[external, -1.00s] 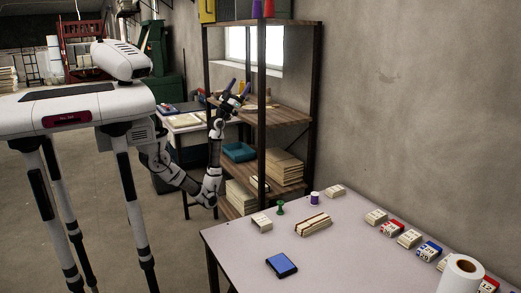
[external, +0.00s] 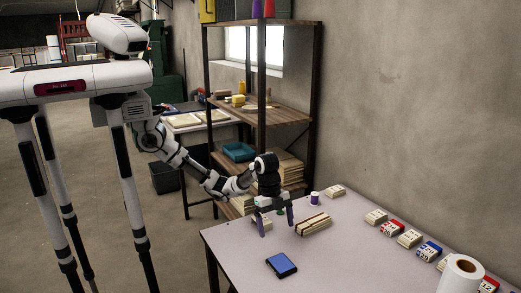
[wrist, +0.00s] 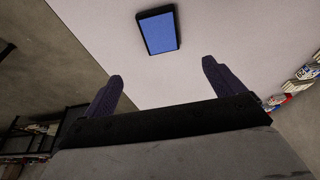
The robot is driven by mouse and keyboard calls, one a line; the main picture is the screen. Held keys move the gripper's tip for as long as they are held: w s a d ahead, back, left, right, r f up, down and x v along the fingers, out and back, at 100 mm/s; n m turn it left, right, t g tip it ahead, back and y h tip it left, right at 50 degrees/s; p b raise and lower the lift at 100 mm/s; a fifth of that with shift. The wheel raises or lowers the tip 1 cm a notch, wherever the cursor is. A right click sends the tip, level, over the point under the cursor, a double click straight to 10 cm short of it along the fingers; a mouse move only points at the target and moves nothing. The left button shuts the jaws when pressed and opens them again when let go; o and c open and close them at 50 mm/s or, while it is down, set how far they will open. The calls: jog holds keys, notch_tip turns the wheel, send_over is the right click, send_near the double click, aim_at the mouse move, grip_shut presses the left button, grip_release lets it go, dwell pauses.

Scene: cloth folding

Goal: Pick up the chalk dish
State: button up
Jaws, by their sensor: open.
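A flat rectangular blue piece with a dark rim (external: 281,265) lies on the table near its front edge. It looks most like the chalk dish, but I cannot read its contents clearly. In the wrist view the blue piece (wrist: 158,31) lies beyond the fingertips, roughly centred between them and apart from both. My gripper (external: 276,228) points down over the left part of the table, behind the blue piece in the external view. Its two purple fingers are spread wide with nothing held, and they show in the wrist view too (wrist: 162,72).
On the table (external: 345,260), a banded beige bundle (external: 313,224) lies just right of my gripper. A small beige block (external: 264,223) is partly hidden behind a finger. A purple-and-white spool (external: 315,198), several labelled packs and a paper roll (external: 461,275) stand further right. A shelf rises behind.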

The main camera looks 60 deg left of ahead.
jog(key=b, duration=0.3)
send_over(281, 263)
jog(key=a, duration=0.2)
jog(key=f, duration=0.8)
jog(key=shift+s+d, duration=0.15)
jog(key=shift+d, duration=0.1)
jog(key=shift+a+p+x, duration=0.2)
jog(key=shift+p+x, duration=0.2)
jog(key=shift+x, duration=0.95)
jog(key=shift+a+p+x, duration=0.2)
jog(key=shift+p+x, duration=0.15)
jog(key=shift+x, duration=1)
jog(key=shift+w+f, duration=0.15)
jog(key=shift+w, duration=0.05)
jog(key=c, duration=1.2)
jog(key=shift+r, duration=0.2)
